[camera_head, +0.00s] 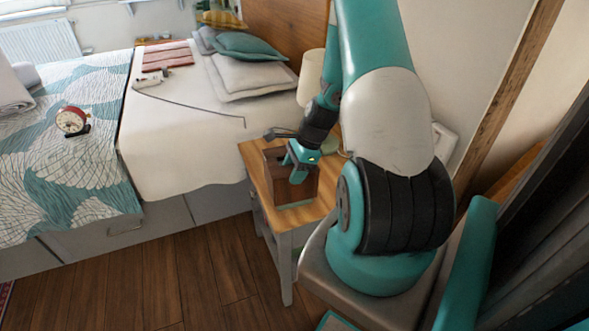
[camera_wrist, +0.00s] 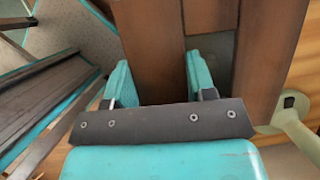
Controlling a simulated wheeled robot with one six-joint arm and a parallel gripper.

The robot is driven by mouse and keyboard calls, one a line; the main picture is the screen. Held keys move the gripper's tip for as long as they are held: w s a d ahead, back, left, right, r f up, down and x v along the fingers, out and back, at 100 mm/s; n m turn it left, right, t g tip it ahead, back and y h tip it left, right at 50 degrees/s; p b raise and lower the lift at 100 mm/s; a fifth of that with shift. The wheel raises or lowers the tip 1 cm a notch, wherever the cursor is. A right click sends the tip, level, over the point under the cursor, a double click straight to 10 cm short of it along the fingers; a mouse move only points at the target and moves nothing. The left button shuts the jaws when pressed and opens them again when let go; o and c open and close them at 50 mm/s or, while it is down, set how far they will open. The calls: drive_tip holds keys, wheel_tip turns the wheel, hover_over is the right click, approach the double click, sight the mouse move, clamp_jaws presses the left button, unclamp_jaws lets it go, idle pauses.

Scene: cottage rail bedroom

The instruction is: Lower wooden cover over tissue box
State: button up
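The wooden cover (camera_head: 304,188) is a dark brown box shape over the nightstand top in the head view. In the wrist view its brown top (camera_wrist: 270,50) fills the upper middle, with a pale grey-blue opening in it. My gripper (camera_head: 298,166) is at the cover's top from above. In the wrist view my gripper (camera_wrist: 160,82) has one teal finger at each side of a strip of the cover, one in the opening and one at the outer edge, both seeming to touch it. A thin blue-grey strip, perhaps the tissue box (camera_head: 297,204), shows at the cover's lower edge; the rest is hidden.
The nightstand (camera_head: 262,188) has a light wood top and grey legs. A lamp (camera_head: 311,75) stands behind my arm. The bed (camera_head: 180,135) is at left, with pillows and a red alarm clock (camera_head: 72,121). Wooden floor (camera_head: 200,265) in front is clear.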

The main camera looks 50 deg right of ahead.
drive_tip(key=o, duration=0.3)
drive_tip(key=shift+s+a+f, duration=0.1)
drive_tip(key=shift+s+f, duration=0.15)
drive_tip(key=shift+f, duration=0.35)
drive_tip(key=shift+o, duration=0.5)
drive_tip(key=shift+d+r, duration=0.3)
drive_tip(key=shift+r, duration=0.2)
drive_tip(key=p+v, duration=0.2)
drive_tip(key=v, duration=1.5)
drive_tip(key=shift+a+r, duration=0.2)
drive_tip(key=shift+r, duration=0.05)
drive_tip(key=shift+w, duration=0.1)
